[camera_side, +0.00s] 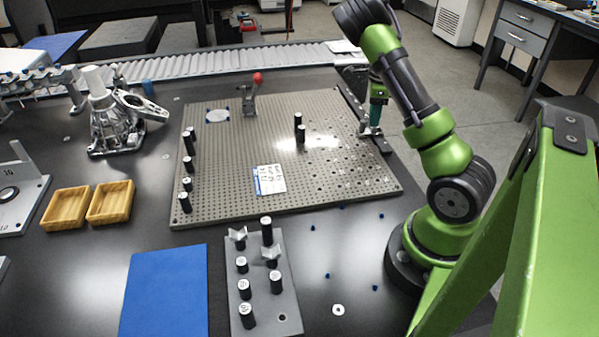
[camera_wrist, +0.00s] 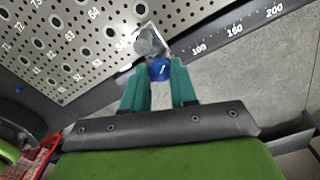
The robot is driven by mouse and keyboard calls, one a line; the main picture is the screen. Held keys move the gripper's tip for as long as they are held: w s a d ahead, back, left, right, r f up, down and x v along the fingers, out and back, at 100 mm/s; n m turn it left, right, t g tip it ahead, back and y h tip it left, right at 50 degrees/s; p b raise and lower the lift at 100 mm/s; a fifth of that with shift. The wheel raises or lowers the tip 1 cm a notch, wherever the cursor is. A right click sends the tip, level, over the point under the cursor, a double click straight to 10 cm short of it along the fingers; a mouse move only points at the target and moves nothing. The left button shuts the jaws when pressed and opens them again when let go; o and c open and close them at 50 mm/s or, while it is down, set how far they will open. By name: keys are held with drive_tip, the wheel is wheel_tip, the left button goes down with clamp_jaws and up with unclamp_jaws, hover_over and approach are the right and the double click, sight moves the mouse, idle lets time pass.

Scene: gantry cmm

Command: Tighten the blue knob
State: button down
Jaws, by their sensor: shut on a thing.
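The blue knob (camera_wrist: 159,69) shows in the wrist view, between the tips of my gripper's two green fingers. It sits by a small metal clamp or bracket (camera_wrist: 148,40) at the edge of the perforated plate, next to the ruler. My gripper (camera_wrist: 160,80) is shut on the knob. In the side view, my gripper (camera_side: 371,130) is low at the right edge of the plate, and the fingers hide the knob there.
The perforated plate (camera_side: 230,130) carries several black posts, a red-tipped toggle clamp (camera_side: 250,95) and a paper label (camera_side: 269,179). A black ruler rail (camera_side: 362,112) runs along its right edge. Small blue pieces lie on the table. Two wooden trays (camera_side: 66,207) stand left.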

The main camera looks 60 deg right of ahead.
drive_tip(key=shift+r+m, duration=0.1)
drive_tip(key=shift+m, duration=1.1)
drive_tip(key=c, duration=0.9)
unclamp_jaws()
wheel_tip(320, 180, up, 17)
drive_tip(key=shift+f, duration=0.1)
